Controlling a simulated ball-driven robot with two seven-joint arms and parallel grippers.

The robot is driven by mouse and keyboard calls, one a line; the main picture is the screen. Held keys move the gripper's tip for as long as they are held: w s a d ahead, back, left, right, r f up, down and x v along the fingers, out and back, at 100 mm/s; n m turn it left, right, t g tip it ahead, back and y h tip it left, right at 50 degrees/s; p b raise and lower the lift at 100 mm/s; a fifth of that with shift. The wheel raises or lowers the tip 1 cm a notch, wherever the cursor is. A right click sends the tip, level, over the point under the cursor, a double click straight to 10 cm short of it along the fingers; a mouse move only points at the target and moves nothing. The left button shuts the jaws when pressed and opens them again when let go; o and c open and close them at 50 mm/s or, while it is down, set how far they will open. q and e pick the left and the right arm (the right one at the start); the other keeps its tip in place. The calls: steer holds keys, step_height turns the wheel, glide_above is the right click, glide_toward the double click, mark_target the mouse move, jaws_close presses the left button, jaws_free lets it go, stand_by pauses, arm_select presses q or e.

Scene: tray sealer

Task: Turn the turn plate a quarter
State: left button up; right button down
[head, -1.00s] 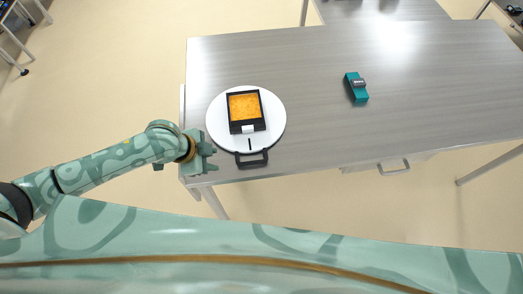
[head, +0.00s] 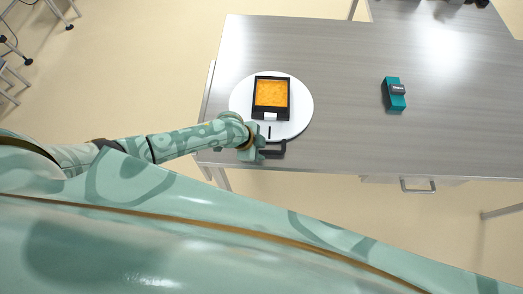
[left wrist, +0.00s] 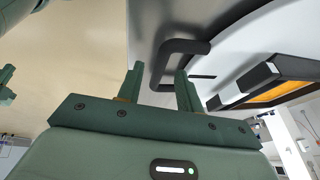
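The turn plate (head: 300,121) is a round white disc on the table, with a black mark near its front edge. Its black handle (head: 273,151) sticks out at the front and also shows in the left wrist view (left wrist: 182,47). A black tray holder with an orange tray (head: 271,93) sits on the plate. My left gripper (head: 263,149) is at the handle's left side. In the left wrist view its two fingers (left wrist: 159,88) stand apart, with the handle's bar between them in the picture; contact cannot be told. A green part at the left edge (left wrist: 6,75) may be my right gripper, mostly cut off.
A teal device with a grey top (head: 394,94) lies on the grey table (head: 350,60) to the right of the plate. The table between them is clear. A drawer handle (head: 418,186) shows below the front edge.

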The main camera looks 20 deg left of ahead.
arm_select(q)
steer(key=shift+w+d+f, duration=0.25)
steer(key=shift+f, duration=0.4)
jaws_close()
steer(key=shift+d, duration=0.1)
